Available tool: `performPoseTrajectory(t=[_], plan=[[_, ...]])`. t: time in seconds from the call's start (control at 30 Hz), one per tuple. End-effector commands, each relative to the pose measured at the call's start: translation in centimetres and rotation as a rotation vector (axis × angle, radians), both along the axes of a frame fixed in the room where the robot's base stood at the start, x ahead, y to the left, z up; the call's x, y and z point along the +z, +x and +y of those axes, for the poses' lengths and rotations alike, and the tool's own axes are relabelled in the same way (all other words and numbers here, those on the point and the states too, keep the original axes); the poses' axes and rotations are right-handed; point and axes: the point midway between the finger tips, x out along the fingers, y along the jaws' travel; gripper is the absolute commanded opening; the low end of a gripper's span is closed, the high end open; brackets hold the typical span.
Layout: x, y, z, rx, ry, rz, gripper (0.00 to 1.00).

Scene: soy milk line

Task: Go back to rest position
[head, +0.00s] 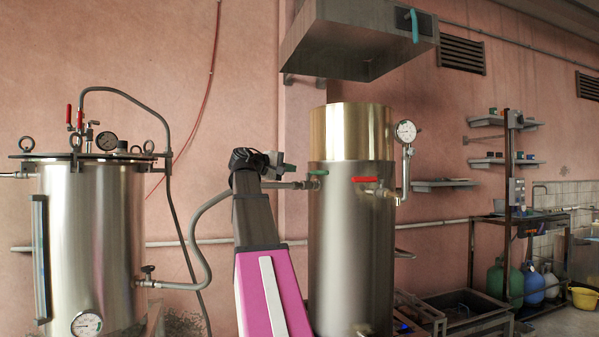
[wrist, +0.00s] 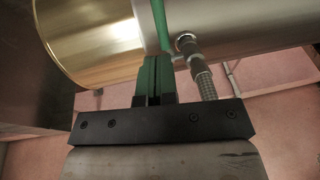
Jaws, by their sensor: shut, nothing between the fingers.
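My gripper (head: 284,168) is raised in front of the wall, just left of the tall steel cylinder (head: 350,240) with the brass-coloured top (head: 351,132). In the wrist view my gripper (wrist: 154,62) has its green fingers together, with nothing seen between them. A green valve handle (head: 318,172) sits on the pipe at the cylinder's left side. In the wrist view the green handle (wrist: 162,22) lies just beyond the fingertips. I cannot tell whether they touch. A red handle (head: 365,179) is on the cylinder's front pipe.
A steel tank (head: 90,240) with a gauge and hoses stands at left. A grey hose (head: 195,235) runs from it towards the cylinder's pipe behind my arm. A metal hood (head: 355,45) hangs above the cylinder.

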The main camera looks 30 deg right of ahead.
Motion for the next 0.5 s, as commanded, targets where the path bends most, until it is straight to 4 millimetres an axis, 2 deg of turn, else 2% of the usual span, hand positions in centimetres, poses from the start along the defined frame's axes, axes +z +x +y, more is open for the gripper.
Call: performPoseTrajectory(t=[0.1, 0.2, 0.5], plan=[[0.2, -0.1, 1.8, 0.002, -0.001, 0.0, 0.0], [0.3, -0.2, 2.6, 0.001, 0.0, 0.001, 0.0], [0.3, -0.3, 3.4, 0.0, 0.0, 0.001, 0.0]])
